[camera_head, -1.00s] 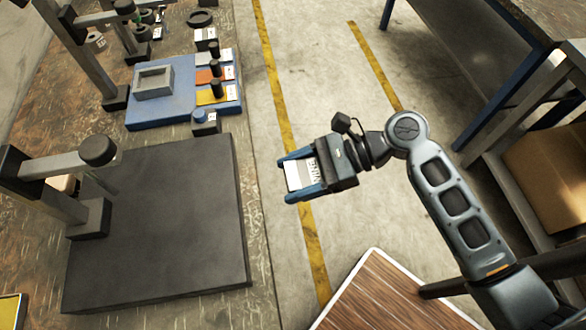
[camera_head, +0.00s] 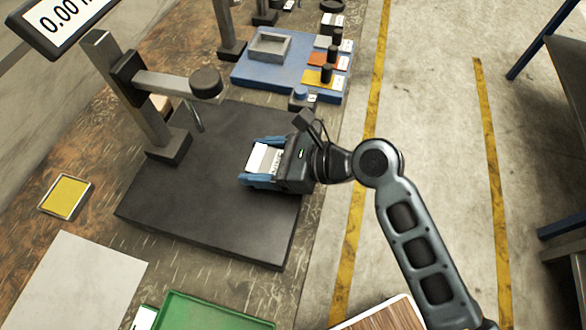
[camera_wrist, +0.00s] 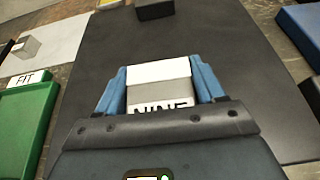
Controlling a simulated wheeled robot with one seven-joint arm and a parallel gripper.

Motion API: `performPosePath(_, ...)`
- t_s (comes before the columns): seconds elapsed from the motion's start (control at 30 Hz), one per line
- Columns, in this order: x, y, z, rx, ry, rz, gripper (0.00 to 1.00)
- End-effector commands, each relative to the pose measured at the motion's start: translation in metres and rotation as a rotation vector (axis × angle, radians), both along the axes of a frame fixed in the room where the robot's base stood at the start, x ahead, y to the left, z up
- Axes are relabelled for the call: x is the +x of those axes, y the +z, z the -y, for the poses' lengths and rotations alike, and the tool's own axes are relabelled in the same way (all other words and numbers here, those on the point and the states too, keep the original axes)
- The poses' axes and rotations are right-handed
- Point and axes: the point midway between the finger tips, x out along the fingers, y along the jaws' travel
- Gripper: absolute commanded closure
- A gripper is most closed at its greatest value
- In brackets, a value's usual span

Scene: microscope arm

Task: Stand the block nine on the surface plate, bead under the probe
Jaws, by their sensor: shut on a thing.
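My gripper (camera_head: 262,160) is shut on block nine (camera_head: 264,158), a light block with a white end. In the wrist view the block (camera_wrist: 160,85) sits between the blue fingers (camera_wrist: 160,88), with "NINE" partly hidden by the gripper body. The gripper is over the right part of the dark surface plate (camera_head: 195,195); I cannot tell the gap below. The probe (camera_head: 197,116) hangs from a stand arm over the plate's back left, left of the gripper and apart from it. I cannot make out a bead on the block.
A blue tray (camera_head: 242,74) with a grey box and dark-knobbed blocks lies behind the plate. A green tray (camera_head: 205,312), a pale sheet (camera_head: 75,280) and a yellow pad (camera_head: 67,194) lie in front and left. The stand post (camera_head: 132,90) rises at the plate's left edge.

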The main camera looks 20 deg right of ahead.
Motion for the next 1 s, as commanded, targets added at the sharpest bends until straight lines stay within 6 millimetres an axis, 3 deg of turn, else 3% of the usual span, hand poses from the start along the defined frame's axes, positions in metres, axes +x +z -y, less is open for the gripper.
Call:
performPosePath(0.1,0.016,-0.001,-0.020,0.004,0.004,0.008,1.00)
performPosePath(0.3,0.033,0.001,-0.041,0.003,0.002,0.007,1.00)
performPosePath(0.57,0.041,0.002,-0.052,0.003,0.001,0.006,1.00)
performPosePath(0.87,0.064,0.001,-0.081,0.005,0.001,0.007,1.00)
performPosePath(1.0,0.064,-0.003,-0.081,0.003,-0.001,0.006,1.00)
